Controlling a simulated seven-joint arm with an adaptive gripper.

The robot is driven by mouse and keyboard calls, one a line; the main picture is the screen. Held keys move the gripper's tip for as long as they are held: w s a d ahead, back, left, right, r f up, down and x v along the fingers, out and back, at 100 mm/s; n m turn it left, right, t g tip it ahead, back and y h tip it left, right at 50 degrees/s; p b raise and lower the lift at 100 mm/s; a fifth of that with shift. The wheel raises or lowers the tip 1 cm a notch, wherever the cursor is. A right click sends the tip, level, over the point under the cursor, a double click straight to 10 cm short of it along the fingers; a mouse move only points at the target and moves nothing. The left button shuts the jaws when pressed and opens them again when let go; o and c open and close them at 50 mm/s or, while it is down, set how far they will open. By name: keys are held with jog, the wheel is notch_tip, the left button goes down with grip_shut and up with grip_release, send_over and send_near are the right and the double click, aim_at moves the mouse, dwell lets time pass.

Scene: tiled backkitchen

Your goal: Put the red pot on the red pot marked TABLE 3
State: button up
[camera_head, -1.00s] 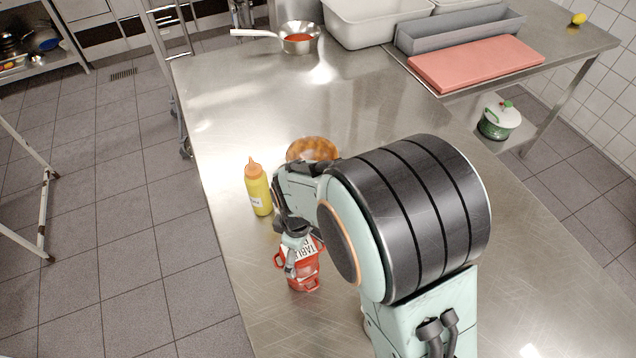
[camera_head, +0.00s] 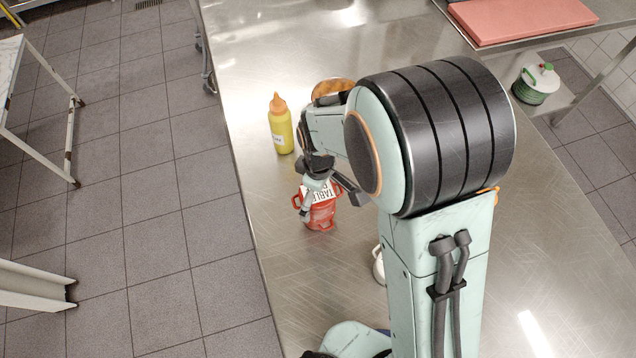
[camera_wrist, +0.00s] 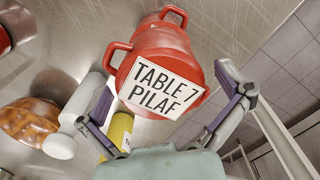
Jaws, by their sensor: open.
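A red two-handled pot (camera_head: 321,214) stands on the steel table, with a white label partly hidden by my gripper. In the wrist view the same lidded red pot (camera_wrist: 165,45) shows a label reading "TABLE 7 PILAF". My gripper (camera_head: 318,185) is over the pot, close above it in the head view. In the wrist view my gripper (camera_wrist: 165,82) is open, one finger to each side of the pot; contact cannot be told. A red piece (camera_wrist: 4,40) at the left edge of the wrist view is cut off. No label reading TABLE 3 is visible.
A yellow squeeze bottle (camera_head: 281,130) and a brown-orange bowl (camera_head: 330,86) stand behind the pot. A whitish object (camera_head: 378,264) is partly hidden by my arm. A pink board (camera_head: 520,18) lies at the back right. The table's left edge is near the pot.

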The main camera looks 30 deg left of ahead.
notch_tip(320, 180, up, 12)
jog(key=s+d+r+m, duration=0.2)
jog(key=d+r+m, duration=0.2)
jog(key=d+m, duration=0.65)
jog(key=s+d+m, duration=0.6)
jog(key=s+d, duration=0.3)
jog(key=d, duration=0.2)
jog(key=shift+d+f+y, duration=0.2)
jog(key=shift+d+y, duration=0.1)
jog(key=shift+y, duration=0.1)
